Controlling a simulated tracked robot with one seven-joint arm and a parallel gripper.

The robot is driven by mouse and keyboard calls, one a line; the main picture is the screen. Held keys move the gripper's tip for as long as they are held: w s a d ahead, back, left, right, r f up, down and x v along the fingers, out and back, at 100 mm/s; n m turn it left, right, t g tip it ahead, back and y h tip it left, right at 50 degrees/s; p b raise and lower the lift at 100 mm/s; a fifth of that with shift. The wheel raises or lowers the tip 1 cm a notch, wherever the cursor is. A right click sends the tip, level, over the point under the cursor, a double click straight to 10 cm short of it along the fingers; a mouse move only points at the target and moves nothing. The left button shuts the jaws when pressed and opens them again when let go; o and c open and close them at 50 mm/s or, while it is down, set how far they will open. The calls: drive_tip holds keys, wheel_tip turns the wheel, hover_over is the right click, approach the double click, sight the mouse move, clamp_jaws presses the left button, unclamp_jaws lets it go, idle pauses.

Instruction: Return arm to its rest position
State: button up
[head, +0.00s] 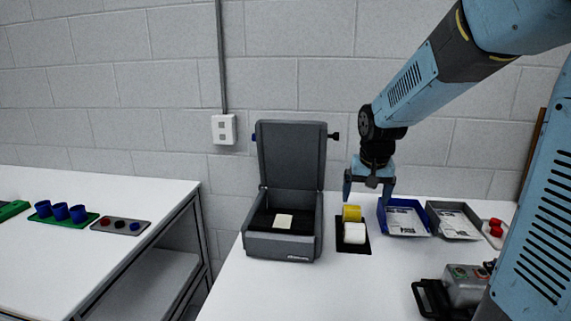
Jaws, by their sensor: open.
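My blue arm (425,80) comes in from the upper right and bends down toward the table. My gripper (368,195) points downward, with its two fingers apart and nothing visible between them. It hangs above the area between a yellow cylinder (351,213) and a blue tray (404,218). A white cylinder (354,234) is in front of the yellow one, both on a black mat (353,248). To the left, a grey box (283,248) stands with its lid raised and a small pale block (283,221) inside.
A grey tray (455,221) stands right of the blue one, then red items (496,227). A grey device (466,285) is at the front right. A separate left table (60,265) holds blue cups (60,212). The front middle table is clear. A wall closes the back.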

drive_tip(key=s+r+n+t, duration=0.1)
drive_tip(key=s+r, duration=0.3)
drive_tip(key=s, duration=0.7)
drive_tip(key=s+r+n+t, duration=0.1)
drive_tip(key=s+r, duration=0.3)
drive_tip(key=s, duration=0.7)
drive_tip(key=shift+r, duration=0.15)
